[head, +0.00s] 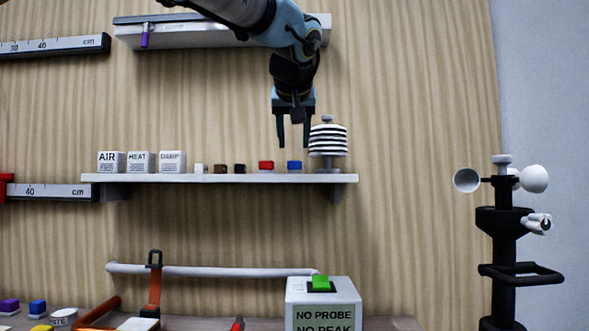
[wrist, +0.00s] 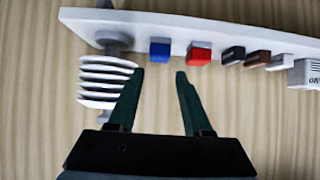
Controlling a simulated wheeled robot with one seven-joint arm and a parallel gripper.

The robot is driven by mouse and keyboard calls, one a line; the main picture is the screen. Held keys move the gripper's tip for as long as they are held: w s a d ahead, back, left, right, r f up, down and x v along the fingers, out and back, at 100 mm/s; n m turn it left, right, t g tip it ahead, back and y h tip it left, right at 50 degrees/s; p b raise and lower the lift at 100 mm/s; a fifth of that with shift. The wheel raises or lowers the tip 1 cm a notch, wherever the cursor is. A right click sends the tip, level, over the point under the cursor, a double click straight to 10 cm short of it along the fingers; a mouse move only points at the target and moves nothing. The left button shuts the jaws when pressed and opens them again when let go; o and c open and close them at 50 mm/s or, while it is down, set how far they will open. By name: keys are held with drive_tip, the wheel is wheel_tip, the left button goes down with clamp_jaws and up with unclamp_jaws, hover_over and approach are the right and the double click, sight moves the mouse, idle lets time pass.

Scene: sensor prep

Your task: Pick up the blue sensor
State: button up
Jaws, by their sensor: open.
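The blue sensor (head: 294,165) is a small blue block on a white wall shelf (head: 220,178), near its right end.
A white louvred stack (head: 328,140) stands on the shelf close to the right of the blue sensor. A red block (head: 266,165) sits to its left, then black, brown and white blocks. A blue block (head: 37,307) lies on the bench. A black instrument stand (head: 503,250) is at right.

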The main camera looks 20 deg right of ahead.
sight(295, 162)
drive_tip(key=shift+s+f+p+x, duration=0.15)
drive_tip(key=shift+p+x, duration=0.1)
drive_tip(key=shift+x, duration=1)
drive_tip(key=shift+s+f+p+x, duration=0.1)
drive_tip(key=shift+f+p+x, duration=0.1)
drive_tip(key=shift+x, duration=1.05)
drive_tip(key=shift+f+p+x, duration=0.1)
drive_tip(key=shift+p+x, duration=0.15)
drive_tip(key=shift+x, duration=1)
drive_tip(key=shift+a, duration=0.1)
clamp_jaws()
